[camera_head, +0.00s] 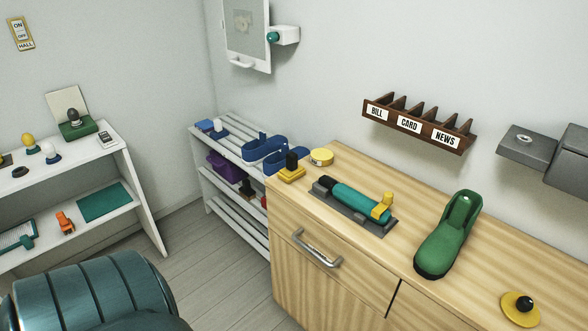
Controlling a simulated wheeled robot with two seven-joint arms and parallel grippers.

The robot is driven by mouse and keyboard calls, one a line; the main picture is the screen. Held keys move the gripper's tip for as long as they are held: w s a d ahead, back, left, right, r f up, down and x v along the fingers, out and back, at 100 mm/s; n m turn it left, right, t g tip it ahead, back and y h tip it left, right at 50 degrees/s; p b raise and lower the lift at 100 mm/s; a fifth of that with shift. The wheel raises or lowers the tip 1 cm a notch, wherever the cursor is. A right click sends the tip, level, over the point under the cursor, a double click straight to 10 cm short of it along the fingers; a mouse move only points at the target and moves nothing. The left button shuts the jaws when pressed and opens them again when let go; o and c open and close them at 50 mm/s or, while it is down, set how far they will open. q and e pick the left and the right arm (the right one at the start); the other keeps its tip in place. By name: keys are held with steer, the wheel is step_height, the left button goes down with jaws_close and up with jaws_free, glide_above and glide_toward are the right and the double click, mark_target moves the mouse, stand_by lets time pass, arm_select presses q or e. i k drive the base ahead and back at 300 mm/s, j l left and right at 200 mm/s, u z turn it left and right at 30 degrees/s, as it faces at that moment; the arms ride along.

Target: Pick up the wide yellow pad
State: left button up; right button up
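Several yellow things are on the wooden cabinet top (405,185). A flat yellow disc with a black round knob (511,306) lies near the front edge at the right. A square yellow base with a black upright block (291,175) is at the far left corner. A round yellow tin-like piece (321,156) sits just behind it. I cannot tell for certain which is the wide yellow pad; the disc looks widest. Neither of my grippers is in view.
A green boot (450,235) and a teal cylinder on a grey base (358,200) stand on the cabinet. A dark wall sorter (418,127) and a grey wall box (532,148) are above. A teal ribbed rounded thing (90,295) fills the bottom left. Shelves stand left.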

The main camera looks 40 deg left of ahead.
mark_target(293, 171)
steer(key=i+l, duration=0.35)
steer(key=l+u, duration=0.1)
steer(key=u, duration=1.65)
